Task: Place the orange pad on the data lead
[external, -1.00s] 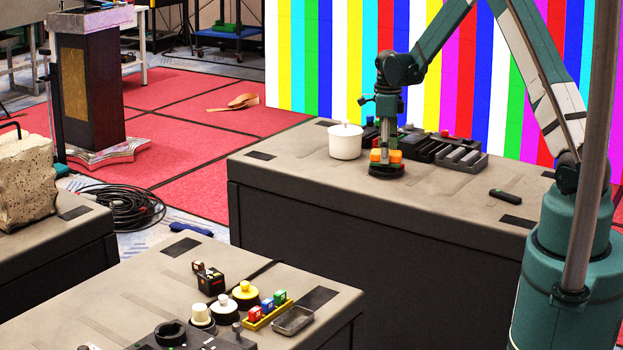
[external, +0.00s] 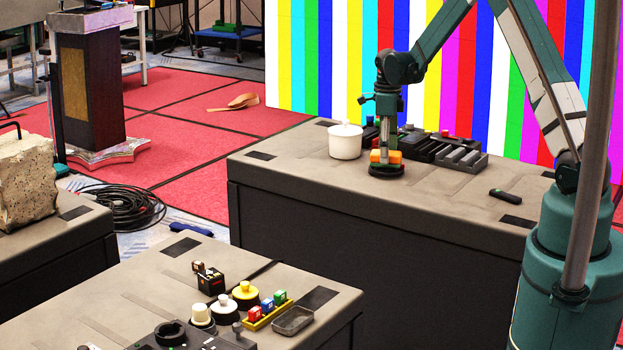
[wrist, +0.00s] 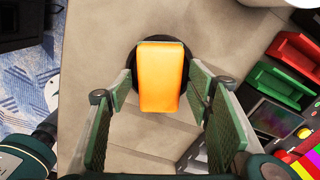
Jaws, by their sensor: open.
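The orange pad (wrist: 162,75) lies on a dark round base on the far table; in the external view the pad (external: 394,156) is partly hidden by my gripper. My gripper (wrist: 161,92) is open and points down, with one green finger on each side of the pad. Gaps show between the fingers and the pad in the wrist view. The coiled black cable (external: 124,209) on the floor at the left looks like the data lead, well away from my gripper. A thin dark strip (external: 262,270) on the front table could also be a lead; I cannot tell.
A white lidded pot (external: 345,143) stands just left of the pad. Dark trays (external: 458,155) lie behind it to the right. A small black device (external: 505,196) lies near the right end. The front table (external: 110,290) holds several small objects. A stone block (external: 25,180) stands at left.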

